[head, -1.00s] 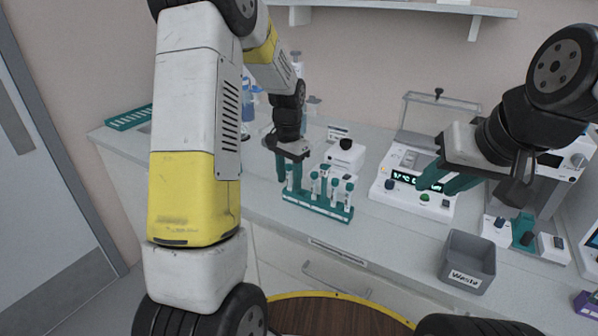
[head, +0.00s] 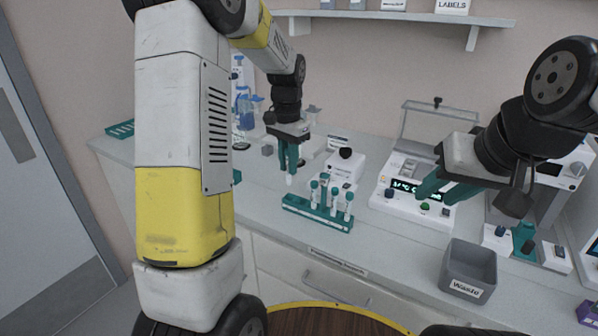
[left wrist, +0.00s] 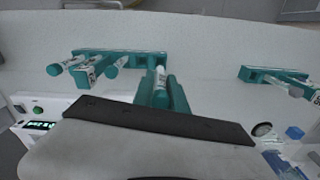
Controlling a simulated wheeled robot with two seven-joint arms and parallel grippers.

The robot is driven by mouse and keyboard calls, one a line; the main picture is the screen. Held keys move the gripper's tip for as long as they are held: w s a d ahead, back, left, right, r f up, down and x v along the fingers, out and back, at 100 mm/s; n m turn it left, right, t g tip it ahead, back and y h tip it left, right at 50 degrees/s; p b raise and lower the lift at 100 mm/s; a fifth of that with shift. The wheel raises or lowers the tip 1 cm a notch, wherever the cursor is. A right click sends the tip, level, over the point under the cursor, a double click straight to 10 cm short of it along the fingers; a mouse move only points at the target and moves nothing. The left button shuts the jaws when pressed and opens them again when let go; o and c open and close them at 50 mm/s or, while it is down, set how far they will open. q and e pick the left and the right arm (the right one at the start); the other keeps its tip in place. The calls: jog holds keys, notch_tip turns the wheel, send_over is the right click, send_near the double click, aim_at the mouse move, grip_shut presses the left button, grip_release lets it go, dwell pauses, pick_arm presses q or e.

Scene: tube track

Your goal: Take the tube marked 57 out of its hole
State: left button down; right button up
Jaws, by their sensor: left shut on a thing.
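My left gripper (head: 290,168) is shut on a tube, whose pale lower end (head: 290,181) sticks out below the fingers. The tube is clear of the green rack (head: 303,212), above and behind its left end. In the left wrist view the tube (left wrist: 160,77) shows between the green fingers (left wrist: 162,92). Its number cannot be read. Several other capped tubes (head: 335,199) stand upright in the rack. My right gripper (head: 445,191) is open and empty, in front of the white device with the lit display.
A grey waste bin (head: 469,269) stands at the right front of the counter. A white device with a lit display (head: 408,189) is right of the rack. Another green rack (left wrist: 250,74) with tubes shows in the left wrist view. The counter left of the rack is clear.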

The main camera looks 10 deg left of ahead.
pick_arm(q)
jog(key=shift+r, duration=1.2)
jog(key=shift+r, duration=3.1)
